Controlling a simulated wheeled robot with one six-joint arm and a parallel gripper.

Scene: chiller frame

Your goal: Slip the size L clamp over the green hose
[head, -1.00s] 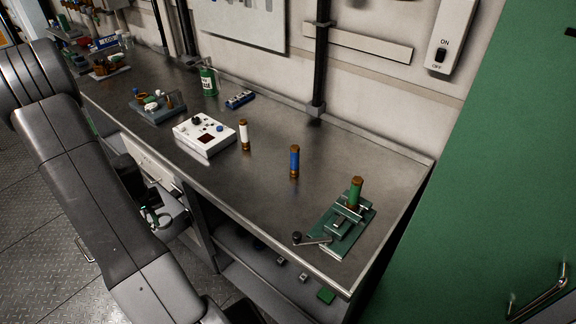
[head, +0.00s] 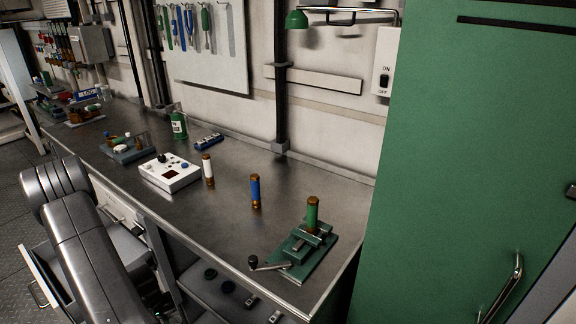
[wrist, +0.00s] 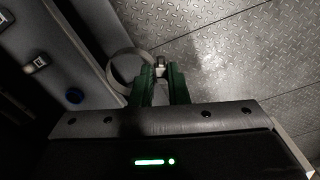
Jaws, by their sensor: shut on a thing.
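The green hose (head: 312,214) stands upright in a green vise (head: 300,258) near the right end of the bench, with brown ends. In the wrist view my gripper (wrist: 160,80) is shut on a clamp (wrist: 116,65). The clamp is a thin pale band loop to the left of the fingertips, with its small screw housing at the tips. Its size marking cannot be read. The clamp is over the floor beside the shelf, away from the hose. My gripper is hidden in the head view behind my arm.
A blue hose (head: 255,191) and a white hose (head: 208,171) stand left of the vise. The vise handle (head: 268,264) points left. A white control box (head: 170,172) is farther left. A pulled-out drawer (head: 38,292) stands at lower left. A tall green cabinet (head: 455,150) borders the right.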

